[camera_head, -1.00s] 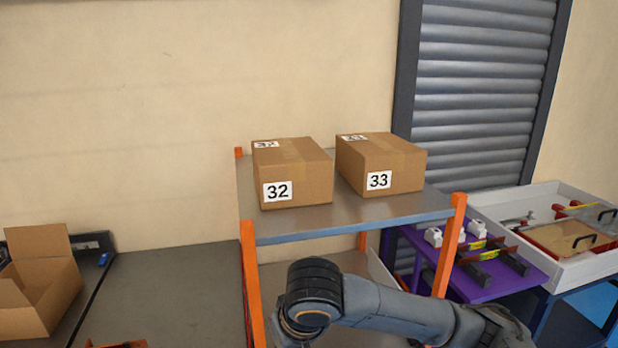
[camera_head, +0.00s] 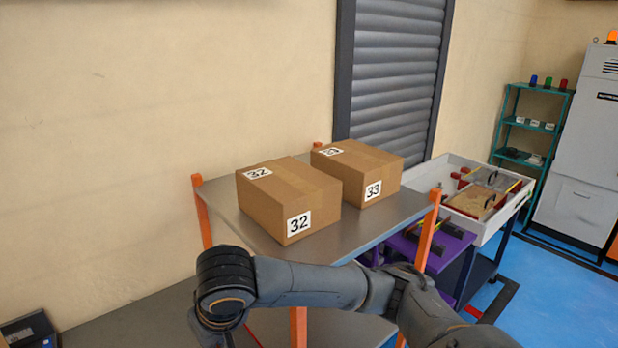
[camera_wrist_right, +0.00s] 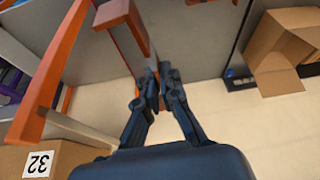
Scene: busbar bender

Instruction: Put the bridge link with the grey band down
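My right gripper (camera_wrist_right: 162,80) shows in the right wrist view, with its two dark fingertips close together. Whether a thin piece sits between them I cannot tell. A brownish-red bar (camera_wrist_right: 137,30) runs down close to the fingertips; I cannot tell whether it is held or is part of the shelf behind. I cannot make out a grey band or pick out the bridge link for certain. In the head view my arm crosses in front of the shelf, and neither gripper shows there.
Cartons 32 (camera_head: 285,200) and 33 (camera_head: 358,170) stand on the orange-posted shelf (camera_head: 378,222). A purple surface (camera_head: 405,246) and a white tray (camera_head: 490,228) are to the right. An open carton (camera_wrist_right: 280,60) lies right in the wrist view. Blue floor (camera_head: 545,290) is open.

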